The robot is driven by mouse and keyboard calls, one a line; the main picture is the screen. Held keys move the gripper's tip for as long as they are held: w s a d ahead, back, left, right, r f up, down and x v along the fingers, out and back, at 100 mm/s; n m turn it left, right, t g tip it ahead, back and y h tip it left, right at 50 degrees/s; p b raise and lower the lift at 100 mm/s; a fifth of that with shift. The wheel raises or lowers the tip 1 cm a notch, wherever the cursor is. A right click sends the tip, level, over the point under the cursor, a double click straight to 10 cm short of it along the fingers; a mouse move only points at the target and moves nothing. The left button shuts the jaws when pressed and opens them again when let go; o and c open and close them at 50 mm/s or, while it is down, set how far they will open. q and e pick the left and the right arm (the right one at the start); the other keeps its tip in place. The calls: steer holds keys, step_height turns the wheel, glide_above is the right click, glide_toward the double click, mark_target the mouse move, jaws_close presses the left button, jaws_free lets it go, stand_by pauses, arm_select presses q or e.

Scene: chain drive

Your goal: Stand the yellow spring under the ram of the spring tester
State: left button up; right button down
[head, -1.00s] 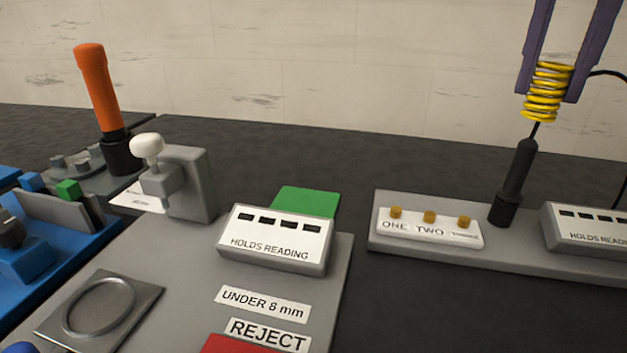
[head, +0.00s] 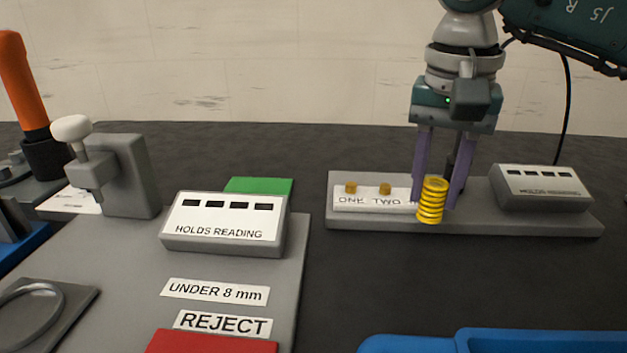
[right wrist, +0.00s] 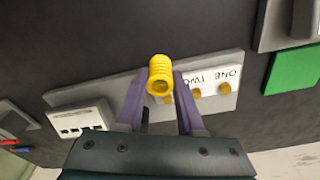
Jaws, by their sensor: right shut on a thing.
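The yellow spring (head: 432,200) is held roughly upright between the purple fingers of my right gripper (head: 438,195), in front of the grey base with the ONE and TWO buttons. In the right wrist view the spring (right wrist: 160,76) sits between the fingertips (right wrist: 160,85), its open end facing the camera. I cannot tell whether the spring touches anything below it. No part is plainly marked as the spring tester or its ram. My left gripper is out of view.
A grey stand with a white knob (head: 72,128) and an orange handle (head: 20,75) stand at the left. A HOLDS READING box (head: 225,222) sits centre left, a second box (head: 541,187) at the right. A blue tray (head: 500,340) is at the bottom. Dark table between is clear.

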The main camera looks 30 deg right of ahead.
mark_target(430, 213)
steer(key=shift+f, duration=1.95)
steer(key=shift+f+b, duration=0.15)
steer(key=shift+b, duration=0.2)
steer(key=c, duration=0.5)
jaws_free()
